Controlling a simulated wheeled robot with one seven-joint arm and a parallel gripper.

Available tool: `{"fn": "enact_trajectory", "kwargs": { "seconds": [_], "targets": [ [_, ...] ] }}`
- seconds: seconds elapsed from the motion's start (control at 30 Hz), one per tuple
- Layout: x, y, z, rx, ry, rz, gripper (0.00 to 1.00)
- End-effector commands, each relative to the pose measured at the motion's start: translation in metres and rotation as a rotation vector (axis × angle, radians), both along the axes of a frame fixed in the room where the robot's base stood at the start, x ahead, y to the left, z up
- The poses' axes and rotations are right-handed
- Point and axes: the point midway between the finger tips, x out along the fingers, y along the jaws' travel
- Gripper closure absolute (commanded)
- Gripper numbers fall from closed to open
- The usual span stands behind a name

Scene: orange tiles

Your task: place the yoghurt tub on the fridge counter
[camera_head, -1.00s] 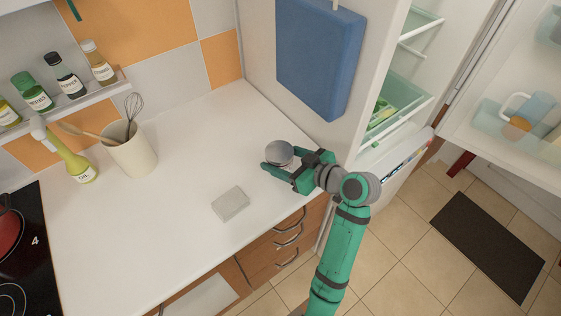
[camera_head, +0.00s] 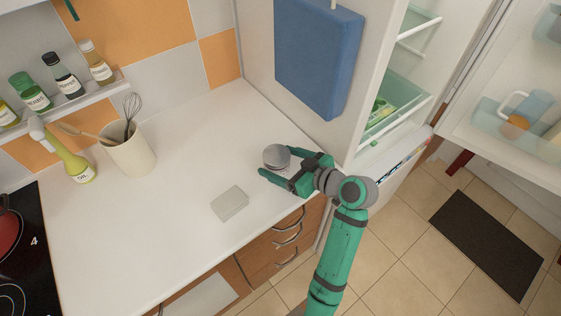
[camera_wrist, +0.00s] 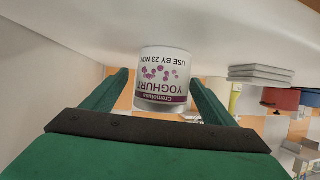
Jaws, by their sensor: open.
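The yoghurt tub (camera_head: 277,157) stands on the white counter (camera_head: 185,195) beside the open fridge, near the counter's right end. In the wrist view the tub (camera_wrist: 163,80) shows a white label with purple berries, appearing upside down, between the two green fingers. My gripper (camera_head: 284,165) is open around the tub, with a finger on either side.
A small pale stack (camera_head: 230,203) lies on the counter left of my gripper. A utensil pot (camera_head: 130,152) and an oil bottle (camera_head: 75,163) stand farther left, by the dark hob (camera_head: 25,250). A blue cloth (camera_head: 318,55) hangs on the fridge side. The middle counter is clear.

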Motion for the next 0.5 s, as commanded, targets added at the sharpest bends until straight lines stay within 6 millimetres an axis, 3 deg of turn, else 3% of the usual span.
{"fn": "enact_trajectory", "kwargs": {
  "seconds": [0.17, 0.5],
  "targets": [
    [-0.009, -0.010, 0.008, 0.000, -0.003, 0.000, 0.21],
    [-0.051, -0.058, 0.034, -0.001, -0.002, -0.003, 0.21]
  ]
}}
